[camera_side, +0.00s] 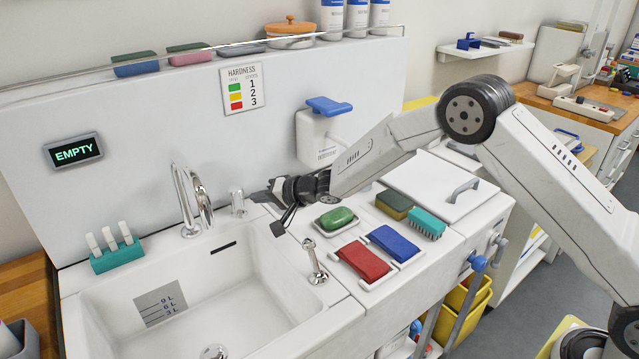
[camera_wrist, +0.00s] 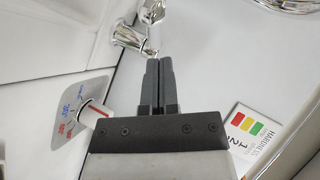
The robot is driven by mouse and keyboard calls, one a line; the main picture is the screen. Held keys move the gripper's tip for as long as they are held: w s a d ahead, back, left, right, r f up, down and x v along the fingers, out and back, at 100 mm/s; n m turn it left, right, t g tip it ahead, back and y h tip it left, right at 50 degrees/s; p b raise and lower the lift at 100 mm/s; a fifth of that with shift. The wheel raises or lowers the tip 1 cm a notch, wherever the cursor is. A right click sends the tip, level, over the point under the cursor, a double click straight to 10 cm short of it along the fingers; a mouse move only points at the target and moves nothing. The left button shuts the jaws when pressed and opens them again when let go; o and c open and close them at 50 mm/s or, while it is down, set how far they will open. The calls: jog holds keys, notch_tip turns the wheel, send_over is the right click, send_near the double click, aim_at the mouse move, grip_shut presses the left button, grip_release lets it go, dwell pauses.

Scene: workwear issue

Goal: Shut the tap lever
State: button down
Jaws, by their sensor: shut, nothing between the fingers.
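The tap lever (camera_wrist: 130,38) is a chrome handle at the top of the wrist view, beside a round chrome fitting. It appears to be the small upright metal piece (camera_side: 237,203) right of the tall curved tap (camera_side: 185,200) in the side view. My gripper (camera_side: 259,196) is shut and empty, just to the right of that piece. In the wrist view the closed fingertips (camera_wrist: 159,62) are very close to the lever's end. I cannot tell whether they touch. The lever's exact angle is unclear.
A knob with a temperature plate (camera_wrist: 80,110) lies left of my fingers. The white sink (camera_side: 105,275) is below left, with another chrome fitting (camera_side: 315,262) on its right rim. A green soap (camera_side: 337,218) lies right. A display (camera_side: 73,151) reads EMPTY.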

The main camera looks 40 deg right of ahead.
jog(key=a+v, duration=0.1)
jog(key=v, duration=0.9)
jog(key=shift+s+r, duration=0.25)
jog(key=shift+s, duration=0.45)
jog(key=shift+d, duration=0.15)
jog(key=s+d+f+n+g+h, duration=0.1)
jog(key=s+d+n+g+h, duration=0.1)
jog(key=s, duration=0.7)
jog(key=s+d+f+n+g+h, duration=0.1)
jog(key=s+d, duration=0.4)
jog(key=s, duration=0.5)
jog(key=s+d+f+n+g+h, duration=0.1)
jog(key=s+d+n+g+h, duration=0.2)
jog(key=s, duration=0.6)
jog(key=d+g+h, duration=0.1)
jog(key=g, duration=0.1)
jog(key=shift+s+d+n+g+h, duration=0.15)
jog(key=shift+d+n+g+h, duration=0.15)
jog(key=shift+d, duration=0.05)
